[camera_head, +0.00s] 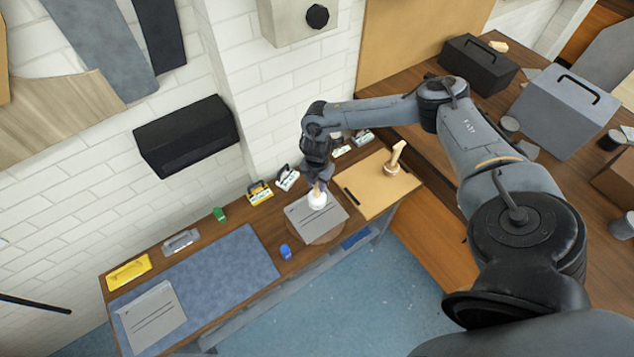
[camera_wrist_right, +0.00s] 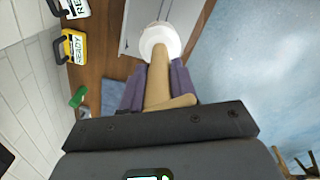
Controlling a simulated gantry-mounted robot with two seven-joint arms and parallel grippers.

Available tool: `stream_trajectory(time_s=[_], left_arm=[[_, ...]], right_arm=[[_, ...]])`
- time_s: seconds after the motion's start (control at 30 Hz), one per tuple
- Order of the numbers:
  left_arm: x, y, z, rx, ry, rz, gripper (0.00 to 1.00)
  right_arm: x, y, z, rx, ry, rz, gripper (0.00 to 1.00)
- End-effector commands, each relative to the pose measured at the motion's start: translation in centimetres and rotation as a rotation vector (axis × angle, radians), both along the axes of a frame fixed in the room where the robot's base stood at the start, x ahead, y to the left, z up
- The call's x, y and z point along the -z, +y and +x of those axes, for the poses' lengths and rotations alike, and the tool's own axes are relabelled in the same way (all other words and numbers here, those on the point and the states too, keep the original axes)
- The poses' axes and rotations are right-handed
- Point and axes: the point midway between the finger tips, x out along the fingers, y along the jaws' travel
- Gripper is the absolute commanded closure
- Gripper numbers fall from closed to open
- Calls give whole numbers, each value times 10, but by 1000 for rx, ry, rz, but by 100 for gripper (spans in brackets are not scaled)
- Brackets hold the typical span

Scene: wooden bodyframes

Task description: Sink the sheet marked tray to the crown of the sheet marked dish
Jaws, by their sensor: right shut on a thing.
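My right gripper (camera_head: 318,187) is shut on the wooden handle of a white-headed mallet (camera_head: 317,201), which points down. In the right wrist view the purple fingers (camera_wrist_right: 158,92) flank the tan handle, with the white head (camera_wrist_right: 160,40) beyond. The head is over a grey sheet (camera_head: 308,228) on a round wooden block (camera_head: 330,238); I cannot tell whether they touch. Another grey sheet (camera_head: 153,318) lies on the blue mat (camera_head: 225,262). Both sheets bear dark lines, but the markings are too small to read. My left gripper is out of view.
A tan board (camera_head: 375,192) with a wooden tool (camera_head: 395,160) lies right of the block. A blue item (camera_head: 285,251), a green item (camera_head: 219,214), a yellow tray (camera_head: 128,272) and several label holders (camera_head: 260,192) stand on the bench. The mat's middle is clear.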

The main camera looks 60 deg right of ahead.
Motion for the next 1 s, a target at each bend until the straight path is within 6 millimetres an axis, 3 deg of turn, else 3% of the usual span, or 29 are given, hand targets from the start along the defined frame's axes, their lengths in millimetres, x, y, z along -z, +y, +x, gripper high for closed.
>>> stream_trajectory(time_s=[0.33,0.73,1.0], left_arm=[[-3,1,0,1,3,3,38],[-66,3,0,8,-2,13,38],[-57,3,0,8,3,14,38]], right_arm=[[-2,2,-2,-1,1,1,100],[-21,52,-46,-3,3,3,100],[-19,67,-59,0,-1,0,100]])
